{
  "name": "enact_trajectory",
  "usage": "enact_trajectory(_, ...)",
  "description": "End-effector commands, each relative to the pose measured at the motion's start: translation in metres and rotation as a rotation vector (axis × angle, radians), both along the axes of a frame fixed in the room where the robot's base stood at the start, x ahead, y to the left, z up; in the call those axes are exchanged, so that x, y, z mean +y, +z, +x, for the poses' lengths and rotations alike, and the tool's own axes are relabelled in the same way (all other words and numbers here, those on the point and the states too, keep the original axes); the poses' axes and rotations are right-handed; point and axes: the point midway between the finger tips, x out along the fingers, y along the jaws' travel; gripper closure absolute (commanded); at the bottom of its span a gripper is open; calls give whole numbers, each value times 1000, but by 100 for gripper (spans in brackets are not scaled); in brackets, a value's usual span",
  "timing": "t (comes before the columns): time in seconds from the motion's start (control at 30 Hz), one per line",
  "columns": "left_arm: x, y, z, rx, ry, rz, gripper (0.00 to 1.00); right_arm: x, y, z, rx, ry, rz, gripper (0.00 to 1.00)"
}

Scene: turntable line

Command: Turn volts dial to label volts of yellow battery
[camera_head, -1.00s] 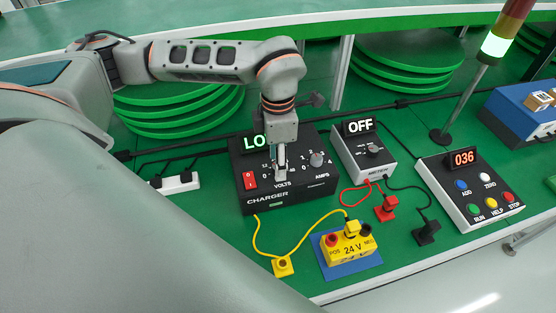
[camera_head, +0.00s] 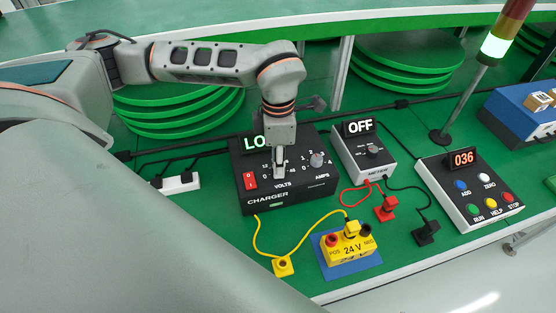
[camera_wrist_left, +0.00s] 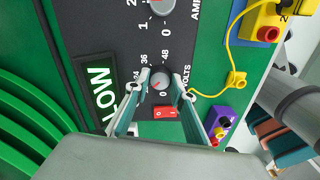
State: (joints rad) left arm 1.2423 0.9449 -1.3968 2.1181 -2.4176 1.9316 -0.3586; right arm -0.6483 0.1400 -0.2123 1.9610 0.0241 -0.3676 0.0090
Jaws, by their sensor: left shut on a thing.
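The black charger (camera_head: 290,190) stands on the green bench, with a red switch, a volts dial and an amps dial (camera_head: 316,159). My left gripper (camera_head: 279,172) points down over the volts dial and is shut on it. In the left wrist view the volts dial (camera_wrist_left: 160,80) sits between the fingertips (camera_wrist_left: 161,84), with numbers such as 36 and 48 around it. The charger display (camera_wrist_left: 100,93) reads LOW there. The yellow battery (camera_head: 350,244), labelled 24 V, sits on a blue pad, with a yellow lead at its top. My right gripper is not in view.
A meter (camera_head: 365,155) reading OFF stands right of the charger, with red and black leads. A button box (camera_head: 468,190) showing 036 is further right. A power strip (camera_head: 178,184) lies to the left. In the left wrist view a purple block (camera_wrist_left: 220,124) is near a finger.

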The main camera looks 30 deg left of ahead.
Motion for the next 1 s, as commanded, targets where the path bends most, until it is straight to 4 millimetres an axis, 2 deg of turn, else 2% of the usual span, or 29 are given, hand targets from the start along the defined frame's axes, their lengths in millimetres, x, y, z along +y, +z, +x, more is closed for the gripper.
enact_trajectory(0.6, 0, 2, 1, -2, -514, 0, 98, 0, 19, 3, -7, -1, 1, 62)
enact_trajectory(1.0, 0, 1, 0, -1, -733, 0, 98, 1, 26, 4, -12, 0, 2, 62)
